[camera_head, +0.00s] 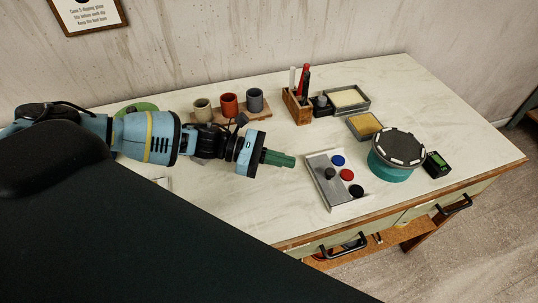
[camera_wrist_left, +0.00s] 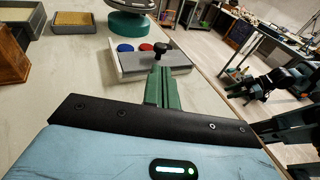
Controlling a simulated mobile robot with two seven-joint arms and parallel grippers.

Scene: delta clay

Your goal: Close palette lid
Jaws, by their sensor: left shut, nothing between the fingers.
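The palette (camera_head: 357,204) is a shallow white tray on the table, also seen in the left wrist view (camera_wrist_left: 121,68). Its grey lid (camera_head: 320,164) with a black knob (camera_head: 330,173) covers the left side. Blue (camera_head: 338,160), red (camera_head: 347,175) and black (camera_head: 356,191) round wells show uncovered to the right. My left gripper (camera_head: 291,161) is shut and empty, left of the palette and apart from the lid in the head view. In the left wrist view its green fingertips (camera_wrist_left: 161,70) point toward the knob (camera_wrist_left: 160,50).
A teal turntable (camera_head: 392,174) with a dark disc stands right of the palette, beside a small black timer (camera_head: 436,165). Behind are a sponge box (camera_head: 364,126), a tool holder (camera_head: 297,107) and a cup rack (camera_head: 230,116). Bare table lies in front of my left gripper.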

